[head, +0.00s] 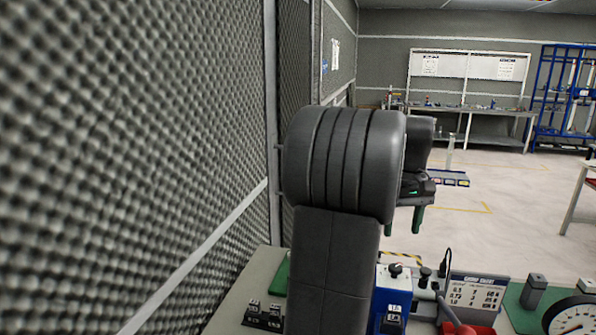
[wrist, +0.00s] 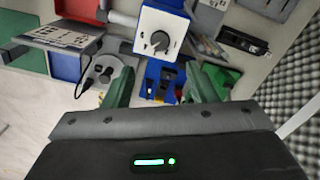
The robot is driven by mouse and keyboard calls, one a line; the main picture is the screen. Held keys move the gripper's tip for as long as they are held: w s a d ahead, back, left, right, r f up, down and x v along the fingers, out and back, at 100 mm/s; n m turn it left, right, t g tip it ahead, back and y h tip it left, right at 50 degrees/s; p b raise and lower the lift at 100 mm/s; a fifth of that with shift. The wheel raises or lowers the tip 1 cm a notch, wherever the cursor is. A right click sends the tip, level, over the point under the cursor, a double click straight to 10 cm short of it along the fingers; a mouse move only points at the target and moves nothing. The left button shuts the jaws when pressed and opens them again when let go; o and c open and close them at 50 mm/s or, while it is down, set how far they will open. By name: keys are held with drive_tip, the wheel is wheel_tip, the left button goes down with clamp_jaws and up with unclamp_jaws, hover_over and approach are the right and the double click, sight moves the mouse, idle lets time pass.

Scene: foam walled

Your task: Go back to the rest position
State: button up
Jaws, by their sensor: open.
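My gripper (head: 404,220) hangs in the air beyond my dark arm in the head view, its two green fingers pointing down and apart. It also shows in the wrist view (wrist: 160,86), where the fingers are spread with nothing held between them. Below and beyond the fingers is a blue box with a white face and a dark knob (wrist: 160,41). The gap between the box and the fingertips is hard to judge. My arm hides part of the bench in the head view.
A grey foam wall (head: 120,150) stands close on the left. The bench holds a printed sign (head: 478,292), a round dial gauge (head: 574,318), a red object (head: 466,328) and small black blocks (head: 263,316). Open floor (head: 510,180) lies beyond, with a shelved workbench (head: 480,112) at the back.

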sight(396, 267)
wheel_tip(396, 267, down, 10)
drive_tip(key=shift+f+p, duration=0.15)
drive_tip(key=shift+p, duration=0.45)
drive_tip(key=shift+f+m, duration=0.2)
drive_tip(key=shift+m, duration=0.1)
drive_tip(key=m+b, duration=0.1)
drive_tip(key=m, duration=0.2)
drive_tip(key=shift+m, duration=0.4)
drive_tip(key=m+b, duration=0.1)
drive_tip(key=m, duration=0.2)
drive_tip(key=shift+m, duration=0.4)
wheel_tip(396, 267, up, 14)
drive_tip(key=shift+b, duration=0.35)
drive_tip(key=shift+f, duration=0.1)
